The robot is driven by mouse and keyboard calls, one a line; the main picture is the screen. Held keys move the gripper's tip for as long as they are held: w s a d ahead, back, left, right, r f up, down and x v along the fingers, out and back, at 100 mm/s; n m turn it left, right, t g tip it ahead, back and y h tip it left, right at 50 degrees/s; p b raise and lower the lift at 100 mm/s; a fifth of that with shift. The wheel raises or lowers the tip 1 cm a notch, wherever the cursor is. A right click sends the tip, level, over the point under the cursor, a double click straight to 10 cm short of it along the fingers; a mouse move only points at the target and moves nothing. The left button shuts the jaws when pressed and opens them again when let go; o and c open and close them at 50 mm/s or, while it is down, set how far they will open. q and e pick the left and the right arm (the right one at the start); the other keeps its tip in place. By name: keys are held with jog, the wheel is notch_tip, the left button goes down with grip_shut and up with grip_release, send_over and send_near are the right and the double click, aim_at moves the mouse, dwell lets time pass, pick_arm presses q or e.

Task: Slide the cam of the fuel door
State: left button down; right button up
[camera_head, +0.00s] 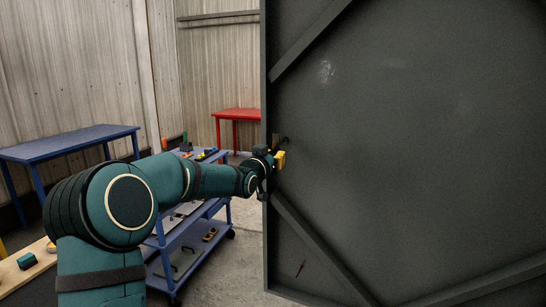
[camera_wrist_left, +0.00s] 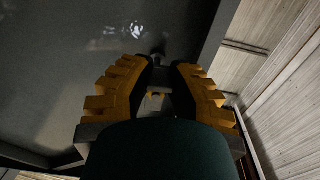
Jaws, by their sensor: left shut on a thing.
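The large dark grey fuel door (camera_head: 400,140) fills the right of the head view, with diagonal braces and a raised left edge. A small dark cam (camera_head: 284,140) shows at that left edge, just above my left gripper. My left gripper (camera_head: 279,160), with yellow fingers, is at the door's edge. In the left wrist view the left gripper (camera_wrist_left: 155,95) has its yellow fingers on either side of a small dark part, and the door (camera_wrist_left: 60,70) lies behind. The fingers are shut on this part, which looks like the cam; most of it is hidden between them. My right gripper is not in view.
A blue cart (camera_head: 185,235) with tools on its shelves stands behind my left arm. A blue table (camera_head: 65,145) is at the left and a red table (camera_head: 236,115) at the back. A wooden surface (camera_head: 25,270) is at the lower left. Some concrete floor is clear beside the door.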

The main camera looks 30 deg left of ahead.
pick_arm(q)
jog(key=shift+f, duration=0.55)
jog(key=c, duration=0.9)
grip_release()
jog(key=shift+o, duration=0.4)
jog(key=shift+w+r, duration=0.15)
jog(key=shift+r, duration=0.1)
jog(key=shift+s+r, duration=0.1)
jog(key=shift+s, duration=0.15)
jog(key=s+d, duration=0.1)
jog(key=s, duration=1)
jog(key=shift+s+d, duration=0.25)
